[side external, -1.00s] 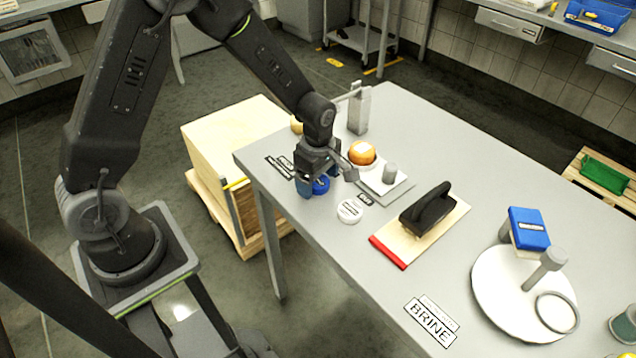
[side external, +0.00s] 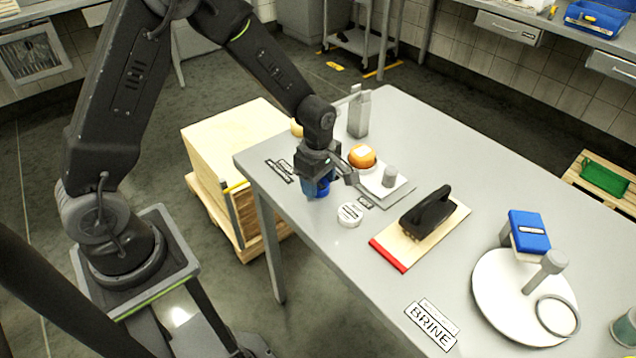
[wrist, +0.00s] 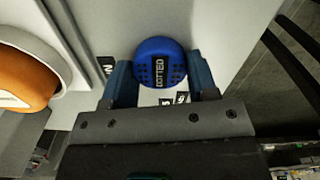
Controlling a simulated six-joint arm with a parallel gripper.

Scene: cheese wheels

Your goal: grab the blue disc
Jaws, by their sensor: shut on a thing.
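The blue disc (wrist: 160,62) has a black label reading "DOTTED" and lies between the two fingers of my gripper (wrist: 162,80) in the wrist view. In the side view my gripper (side external: 317,188) points down over the near left corner of the table, shut on the blue disc (side external: 323,188). Most of the disc is hidden behind the fingers in that view. I cannot tell for sure whether it touches the table.
A white disc (side external: 350,214) lies close by on the table (side external: 400,130). An orange cheese wheel (side external: 362,155) and a grey plate with a knob (side external: 386,188) stand just right. A black-handled board (side external: 420,228) and white round plate (side external: 510,300) lie farther right.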

